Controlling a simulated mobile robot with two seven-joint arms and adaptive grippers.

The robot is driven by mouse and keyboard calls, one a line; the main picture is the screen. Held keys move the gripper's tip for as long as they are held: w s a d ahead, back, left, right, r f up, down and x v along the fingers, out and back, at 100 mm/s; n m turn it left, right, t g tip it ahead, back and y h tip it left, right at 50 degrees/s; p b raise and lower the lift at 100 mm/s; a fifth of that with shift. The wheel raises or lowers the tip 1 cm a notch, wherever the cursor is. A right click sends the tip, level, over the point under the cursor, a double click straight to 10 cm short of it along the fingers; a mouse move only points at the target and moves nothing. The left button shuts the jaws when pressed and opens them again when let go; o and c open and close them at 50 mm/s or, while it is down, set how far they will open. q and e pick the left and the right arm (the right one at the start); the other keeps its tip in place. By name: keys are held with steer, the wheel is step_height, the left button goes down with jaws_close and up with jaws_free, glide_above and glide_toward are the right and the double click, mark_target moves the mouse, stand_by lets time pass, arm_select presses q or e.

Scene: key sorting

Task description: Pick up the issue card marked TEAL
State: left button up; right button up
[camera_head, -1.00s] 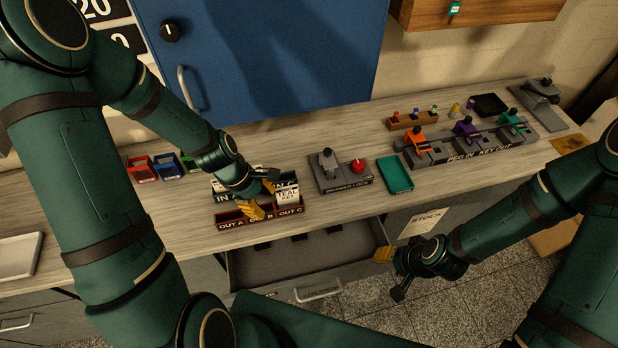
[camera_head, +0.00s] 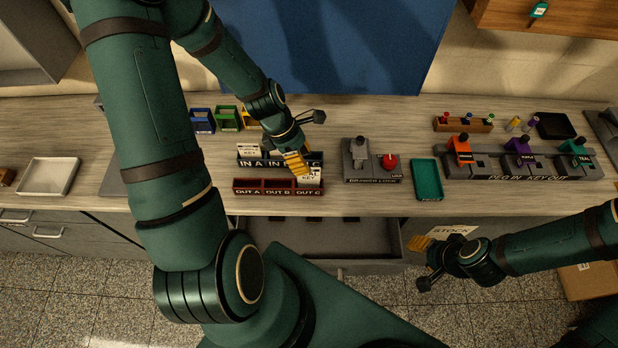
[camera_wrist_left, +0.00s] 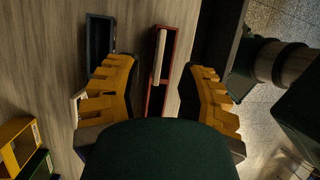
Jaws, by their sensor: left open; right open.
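The white issue card (camera_head: 310,176) stands upright in the OUT C end of the dark red rack (camera_head: 264,191). KEY is legible on it; the word above is too small to read now, but the earlier head view reads TEAL KEY. My left gripper (camera_head: 297,163) is open and empty above the racks, close to the card in the head view. In the left wrist view the card (camera_wrist_left: 160,57) shows edge-on in the red rack (camera_wrist_left: 171,66), between my left gripper's spread fingers (camera_wrist_left: 160,85), apart from both. My right gripper (camera_head: 424,264) is open and empty in front of the counter.
The dark blue IN rack (camera_head: 262,161), holding another white card (camera_head: 248,150), stands just behind. A grey lever device with a red knob (camera_head: 389,162) and a teal tray (camera_head: 427,180) lie to the right. An open drawer (camera_head: 335,240) juts out below.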

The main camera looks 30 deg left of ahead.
mark_target(311, 178)
arm_select(q)
steer(key=shift+b+x, duration=0.4)
steer(key=shift+x, duration=2.6)
jaws_close()
